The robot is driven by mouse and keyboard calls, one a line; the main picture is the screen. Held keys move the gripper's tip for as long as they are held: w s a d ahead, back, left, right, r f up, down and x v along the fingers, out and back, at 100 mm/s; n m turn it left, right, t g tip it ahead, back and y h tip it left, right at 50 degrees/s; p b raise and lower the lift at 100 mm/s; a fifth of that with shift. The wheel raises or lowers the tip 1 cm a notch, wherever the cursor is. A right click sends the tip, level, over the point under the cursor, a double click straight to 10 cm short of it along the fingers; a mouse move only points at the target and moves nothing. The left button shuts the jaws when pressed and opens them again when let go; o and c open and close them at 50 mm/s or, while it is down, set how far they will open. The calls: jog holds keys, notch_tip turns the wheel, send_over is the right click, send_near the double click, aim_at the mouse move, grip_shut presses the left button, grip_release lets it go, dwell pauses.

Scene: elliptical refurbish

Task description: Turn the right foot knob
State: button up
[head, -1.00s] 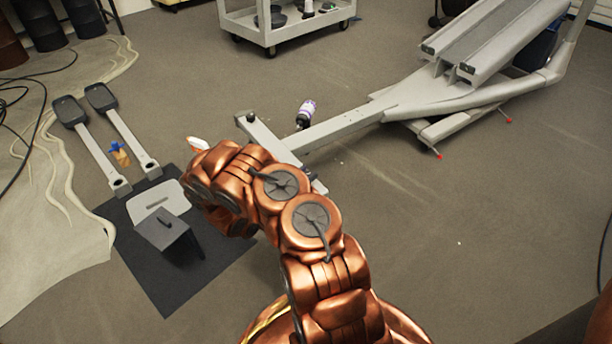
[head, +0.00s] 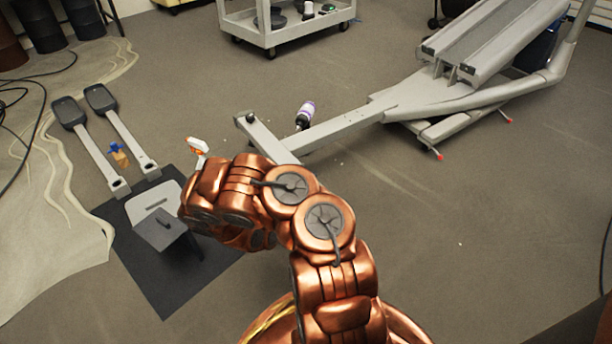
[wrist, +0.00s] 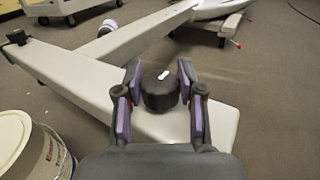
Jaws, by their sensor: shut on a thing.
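In the wrist view, the black foot knob (wrist: 159,96) with a white mark on top sits at the near end of a grey crossbar (wrist: 215,122). My gripper (wrist: 160,76) has one purple-padded finger on each side of this knob and is shut on it. A second black knob (wrist: 18,37) stands at the crossbar's far left end; it also shows in the head view (head: 250,117). In the head view, my copper arm hides my gripper, the gripped knob and the near end of the crossbar (head: 264,138).
The long frame beam (head: 345,124) runs back to the grey machine. A bucket (wrist: 30,145) is close at left in the wrist view. Two foot pedals (head: 120,142) and a dark mat (head: 165,285) lie left. Floor at right is clear.

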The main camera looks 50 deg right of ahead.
dwell(0.3)
jog(key=o, duration=1.2)
jog(key=shift+c, duration=0.2)
jog(key=v, duration=1.2)
